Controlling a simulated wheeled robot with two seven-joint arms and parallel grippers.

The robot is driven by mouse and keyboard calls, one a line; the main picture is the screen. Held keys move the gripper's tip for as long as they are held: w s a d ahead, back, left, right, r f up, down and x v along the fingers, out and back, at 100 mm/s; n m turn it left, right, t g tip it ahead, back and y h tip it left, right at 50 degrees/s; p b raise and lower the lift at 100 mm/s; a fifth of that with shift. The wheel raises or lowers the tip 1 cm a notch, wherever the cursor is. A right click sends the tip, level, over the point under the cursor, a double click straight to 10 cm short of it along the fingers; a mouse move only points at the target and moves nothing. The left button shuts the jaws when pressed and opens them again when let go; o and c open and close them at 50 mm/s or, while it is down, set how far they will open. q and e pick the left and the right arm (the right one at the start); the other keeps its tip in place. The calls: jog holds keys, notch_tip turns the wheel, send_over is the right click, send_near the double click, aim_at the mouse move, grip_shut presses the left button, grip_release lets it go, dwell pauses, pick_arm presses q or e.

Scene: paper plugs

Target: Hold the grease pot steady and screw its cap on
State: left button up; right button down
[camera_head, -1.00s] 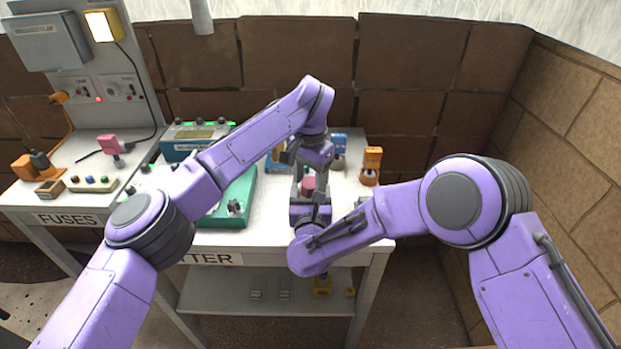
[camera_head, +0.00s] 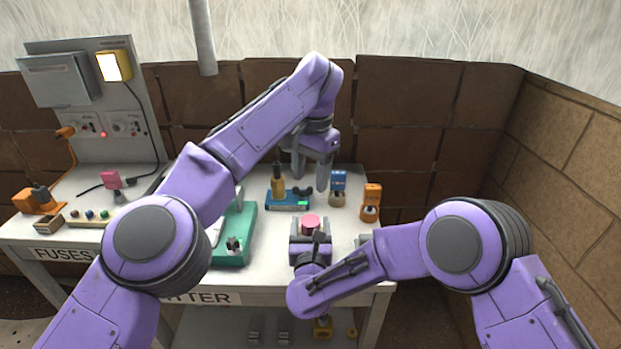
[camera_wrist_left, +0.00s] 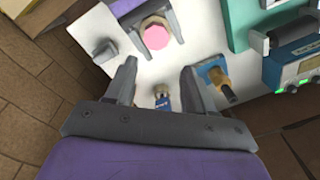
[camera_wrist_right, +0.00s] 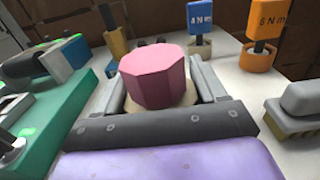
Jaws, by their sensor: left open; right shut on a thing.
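The grease pot shows a pink faceted cap (camera_head: 311,222) on top, with a tan rim or body (camera_wrist_right: 185,105) just under it. The pink cap also shows in the left wrist view (camera_wrist_left: 156,37) and in the right wrist view (camera_wrist_right: 153,76). My right gripper (camera_head: 311,228) is shut on the pot, one finger on each side, below the cap. My left gripper (camera_head: 310,180) is open and empty, raised above the table behind the pot. Whether the cap is fully seated on the pot cannot be told.
Behind the pot stand a blue "4 Nm" tool (camera_head: 338,187), an orange "6 Nm" tool (camera_head: 371,200) and a blue device (camera_head: 288,199) with a yellow-handled tool (camera_head: 278,182). A grey block (camera_wrist_right: 305,104) is at the right.

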aim_at(310, 221)
pick_arm(q)
jog(key=shift+a+f+g+h, duration=0.1)
jog(key=shift+g+h, duration=0.2)
jog(key=shift+f, duration=0.1)
notch_tip(310, 221, down, 12)
jog(key=shift+r, duration=0.1)
dwell(0.4)
